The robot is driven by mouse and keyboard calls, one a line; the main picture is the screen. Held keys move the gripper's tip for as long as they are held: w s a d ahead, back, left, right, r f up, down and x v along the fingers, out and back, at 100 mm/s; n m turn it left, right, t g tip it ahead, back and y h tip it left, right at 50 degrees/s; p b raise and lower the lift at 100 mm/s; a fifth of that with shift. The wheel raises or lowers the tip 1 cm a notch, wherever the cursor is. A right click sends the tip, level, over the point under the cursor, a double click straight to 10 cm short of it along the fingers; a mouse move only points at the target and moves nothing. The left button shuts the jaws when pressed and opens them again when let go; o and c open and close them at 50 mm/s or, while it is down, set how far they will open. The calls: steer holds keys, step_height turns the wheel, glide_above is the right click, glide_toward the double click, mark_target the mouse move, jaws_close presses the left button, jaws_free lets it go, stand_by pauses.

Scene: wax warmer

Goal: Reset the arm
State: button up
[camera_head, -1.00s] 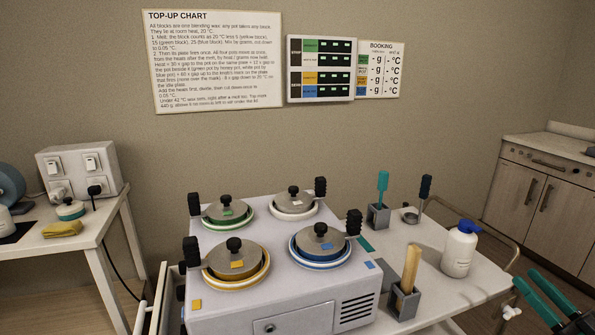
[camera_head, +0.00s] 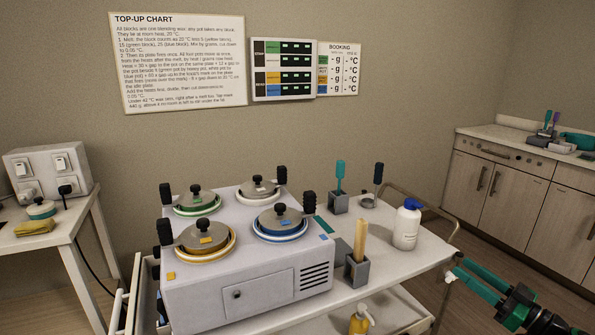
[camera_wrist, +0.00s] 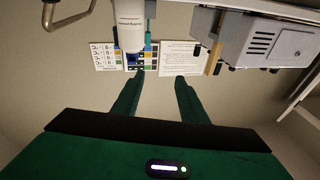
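My gripper (camera_head: 470,285) is at the lower right of the head view, its green fingers pointing left toward the trolley's right end. In the wrist view my gripper (camera_wrist: 163,80) shows two green fingers spread apart with nothing between them, so it is open and empty. The wrist picture is upside down. The wax warmer (camera_head: 240,290) stands on the trolley with four lidded pots: yellow (camera_head: 207,240), blue (camera_head: 281,223), green (camera_head: 196,200) and white (camera_head: 257,189). The white bottle with a blue cap (camera_head: 406,228) stands upright on the trolley, apart from my gripper.
The trolley (camera_head: 385,278) has a metal rail at its right end, close to my gripper. Holders with wooden sticks (camera_head: 360,245) and a teal spatula (camera_head: 340,178) stand beside the warmer. A cabinet (camera_head: 520,185) is at the right, a side table (camera_head: 60,235) at the left.

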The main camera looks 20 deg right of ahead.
steer(key=a+f+g+y, duration=0.1)
steer(key=a+f+g, duration=0.2)
steer(key=a+g, duration=0.5)
steer(key=a+f+g+y, duration=0.2)
steer(key=a+f+g, duration=0.1)
steer(key=a+g, duration=0.5)
steer(key=s+a+r+m+g+h, duration=0.1)
steer(key=s+a+r+m+h, duration=0.2)
steer(key=s+r, duration=0.3)
steer(key=s+a+r+m+g+h, duration=0.2)
steer(key=s+a+r+m+h, duration=0.1)
steer(key=s+r+m+h, duration=0.2)
step_height(320, 180, up, 2)
steer(key=shift+s+r+m, duration=0.1)
steer(key=shift+s+m, duration=0.2)
steer(key=shift+s, duration=0.35)
steer(key=shift+w+f+h, duration=0.25)
steer(key=shift+w+h, duration=0.05)
steer(key=shift+w, duration=0.35)
